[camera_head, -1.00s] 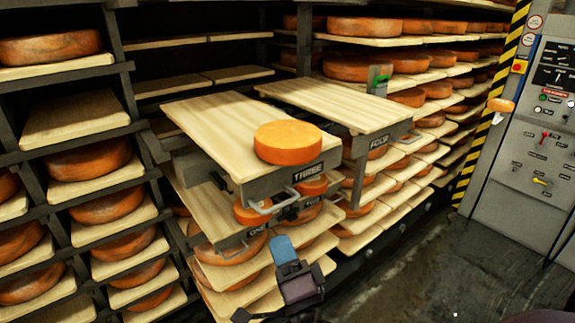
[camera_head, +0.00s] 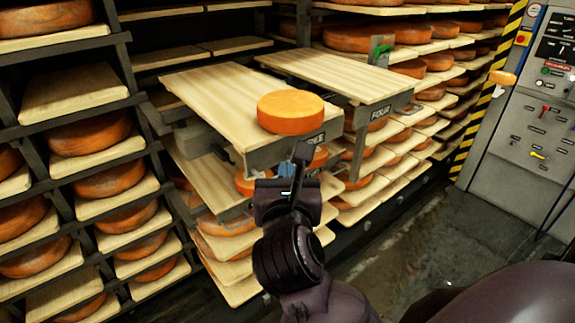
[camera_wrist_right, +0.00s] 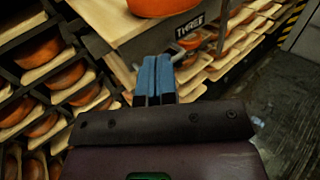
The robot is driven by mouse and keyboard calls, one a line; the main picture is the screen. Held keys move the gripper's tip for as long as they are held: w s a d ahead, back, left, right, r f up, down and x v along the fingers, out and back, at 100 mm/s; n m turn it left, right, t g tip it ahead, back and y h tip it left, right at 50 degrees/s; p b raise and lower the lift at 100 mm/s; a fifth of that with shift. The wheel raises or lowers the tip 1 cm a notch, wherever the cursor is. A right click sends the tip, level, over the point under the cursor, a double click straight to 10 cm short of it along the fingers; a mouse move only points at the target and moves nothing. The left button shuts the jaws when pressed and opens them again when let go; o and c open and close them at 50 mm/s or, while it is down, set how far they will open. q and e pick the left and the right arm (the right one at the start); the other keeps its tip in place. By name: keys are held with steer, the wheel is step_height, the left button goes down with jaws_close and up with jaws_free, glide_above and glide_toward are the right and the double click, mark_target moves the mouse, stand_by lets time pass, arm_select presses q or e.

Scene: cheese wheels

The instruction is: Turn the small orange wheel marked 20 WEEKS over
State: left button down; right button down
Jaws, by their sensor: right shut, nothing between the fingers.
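An orange cheese wheel (camera_head: 290,112) lies flat near the front edge of the pulled-out wooden board (camera_head: 208,104) above the plate marked THREE. No 20 WEEKS marking is readable on it. In the right wrist view only the lower part of the wheel (camera_wrist_right: 160,6) shows at the top edge. My right gripper (camera_head: 262,177) is in front of and below the wheel, apart from it. Its blue fingers (camera_wrist_right: 155,76) are together with nothing between them, close to the drawer front with its metal handle. My left gripper is not in view.
A second pulled-out board marked FOUR (camera_head: 340,72) is bare, to the right. Lower boards with more orange wheels sit beneath. A rack of wheels (camera_head: 95,135) stands at left. A grey control panel (camera_head: 530,130) is at right, past open floor (camera_head: 400,230).

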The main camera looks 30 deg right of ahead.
mark_target(285, 131)
steer(key=p+x, duration=0.2)
steer(key=x, duration=1)
steer(key=shift+w+d+p, duration=0.15)
steer(key=shift+w+p, duration=0.05)
steer(key=shift+p, duration=0.2)
